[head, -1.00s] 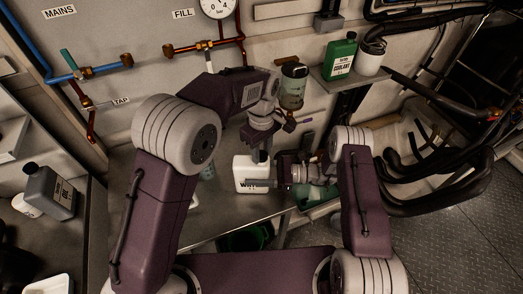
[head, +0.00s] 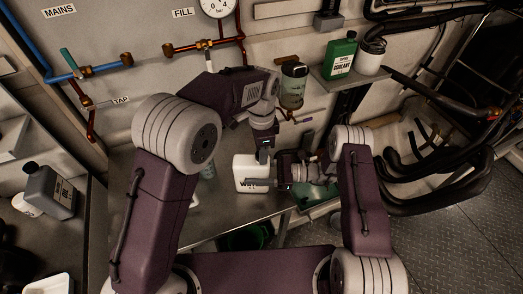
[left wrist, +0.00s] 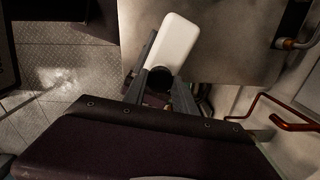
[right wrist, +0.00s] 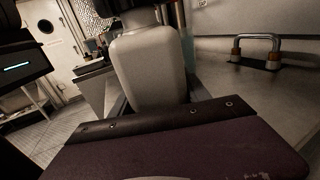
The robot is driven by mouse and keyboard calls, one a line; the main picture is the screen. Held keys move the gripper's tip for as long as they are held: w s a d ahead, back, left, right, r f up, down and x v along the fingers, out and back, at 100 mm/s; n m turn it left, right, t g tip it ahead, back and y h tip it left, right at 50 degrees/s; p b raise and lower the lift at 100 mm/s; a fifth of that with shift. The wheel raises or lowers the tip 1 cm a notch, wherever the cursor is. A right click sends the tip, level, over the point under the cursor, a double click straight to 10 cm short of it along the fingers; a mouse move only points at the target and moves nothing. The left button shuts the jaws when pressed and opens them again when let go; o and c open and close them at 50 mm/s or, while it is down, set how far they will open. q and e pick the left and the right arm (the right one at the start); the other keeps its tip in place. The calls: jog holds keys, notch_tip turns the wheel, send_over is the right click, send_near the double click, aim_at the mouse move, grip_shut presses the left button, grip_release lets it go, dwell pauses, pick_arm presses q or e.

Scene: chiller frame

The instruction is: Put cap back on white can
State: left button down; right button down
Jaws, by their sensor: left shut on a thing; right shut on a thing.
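The white can (head: 247,168) stands on the metal bench, with part of its black lettering showing. My right gripper (head: 272,184) is shut on its body from the right. The can fills the middle of the right wrist view (right wrist: 150,70), with a dark part of the left gripper above it. My left gripper (head: 264,157) points down over the can's top and is shut on a dark round cap (left wrist: 160,75). In the left wrist view the cap is between the fingers at the end of the white can (left wrist: 178,38). I cannot tell whether it is seated.
A green coolant bottle (head: 341,57) and a white canister (head: 370,56) stand on a shelf (head: 345,82) at upper right. A clear cylinder (head: 293,86) is on the wall behind my left wrist. The bench front is clear.

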pick_arm(q)
jog(key=c, duration=0.9)
grip_release()
jog(key=shift+r, duration=0.1)
notch_tip(320, 180, up, 12)
jog(key=shift+f, duration=0.1)
pick_arm(e)
jog(key=shift+c, duration=2.2)
grip_release()
